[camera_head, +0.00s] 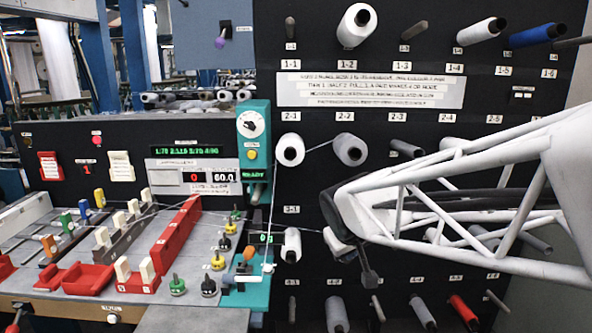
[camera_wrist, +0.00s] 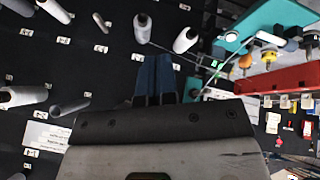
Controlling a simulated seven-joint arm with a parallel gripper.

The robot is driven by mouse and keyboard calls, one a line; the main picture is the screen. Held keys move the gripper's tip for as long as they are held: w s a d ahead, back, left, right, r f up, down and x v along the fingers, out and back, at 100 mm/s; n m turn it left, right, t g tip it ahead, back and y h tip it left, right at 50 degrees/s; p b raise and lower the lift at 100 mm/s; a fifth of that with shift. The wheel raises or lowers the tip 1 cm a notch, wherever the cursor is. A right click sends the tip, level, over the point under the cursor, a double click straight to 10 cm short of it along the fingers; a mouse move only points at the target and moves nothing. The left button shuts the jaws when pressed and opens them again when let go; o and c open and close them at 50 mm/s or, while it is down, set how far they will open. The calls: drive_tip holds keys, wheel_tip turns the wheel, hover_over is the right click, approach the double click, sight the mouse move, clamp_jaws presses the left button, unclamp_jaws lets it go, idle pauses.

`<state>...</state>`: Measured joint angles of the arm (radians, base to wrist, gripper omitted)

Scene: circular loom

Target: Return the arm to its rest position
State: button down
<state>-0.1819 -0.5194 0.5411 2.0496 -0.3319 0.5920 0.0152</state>
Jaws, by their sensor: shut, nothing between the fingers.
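My gripper (camera_head: 371,279) hangs at the end of my white lattice arm, which reaches in from the right in front of the black spool board (camera_head: 470,120). Its fingers point down, before the lower rows of the board. In the wrist view my gripper's blue fingers (camera_wrist: 155,78) are together, with nothing between them. White spools (camera_wrist: 142,27) and (camera_wrist: 186,39) lie beyond the fingertips there. My arm and gripper hide part of the board's middle and lower right.
The teal control panel (camera_head: 253,140) and loom table (camera_head: 130,260) with red blocks, coloured pegs and knobs stand left. Spools jut from the board, including blue (camera_head: 532,35) and red (camera_head: 464,312). Thin threads run between the white spools (camera_head: 290,150) and the teal guide (camera_head: 248,290).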

drive_tip(key=s+d+m+g, duration=0.1)
drive_tip(key=s+d+m, duration=0.1)
drive_tip(key=s, duration=1)
drive_tip(key=s+d+m+g+y, duration=0.1)
drive_tip(key=s+d, duration=0.4)
drive_tip(key=s, duration=0.7)
drive_tip(key=shift+s+f+m+g, duration=0.3)
drive_tip(key=shift+m+g, duration=0.4)
drive_tip(key=shift+m, duration=0.2)
